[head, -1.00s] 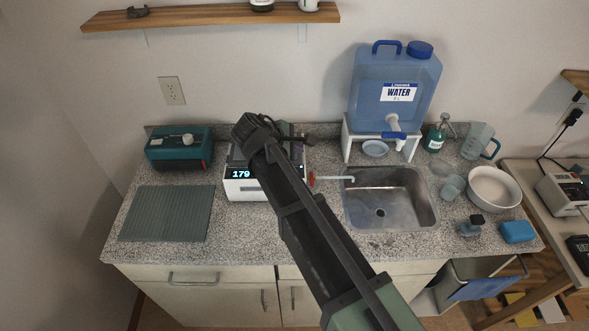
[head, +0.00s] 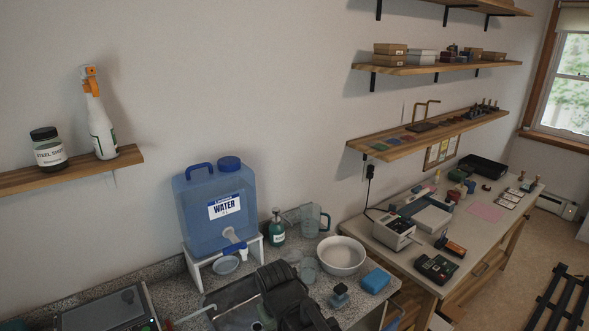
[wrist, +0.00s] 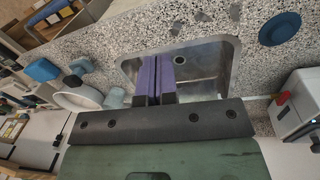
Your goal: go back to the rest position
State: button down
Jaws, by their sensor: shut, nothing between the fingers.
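My gripper (wrist: 158,76) shows in the wrist view with its two purple fingers together and nothing between them. In that view the fingers overlap the steel sink (wrist: 205,68). In the head view dark parts of my arm cover much of the sink (head: 228,296) at the bottom edge, and I cannot make out the fingertips there.
A blue water jug (head: 215,200) on a white stand is behind the sink. A white bowl (head: 341,256), a green bottle (head: 277,228), a pitcher (head: 311,219) and a blue sponge (head: 375,281) are to the right. A side table (head: 400,262) with devices stands beyond.

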jog(key=s+d+f+m+y, duration=0.1)
jog(key=d+m, duration=0.4)
jog(key=d, duration=1.5)
jog(key=shift+s+m+g+b, duration=0.3)
jog(key=shift+m+b, duration=0.05)
jog(key=shift+m, duration=0.05)
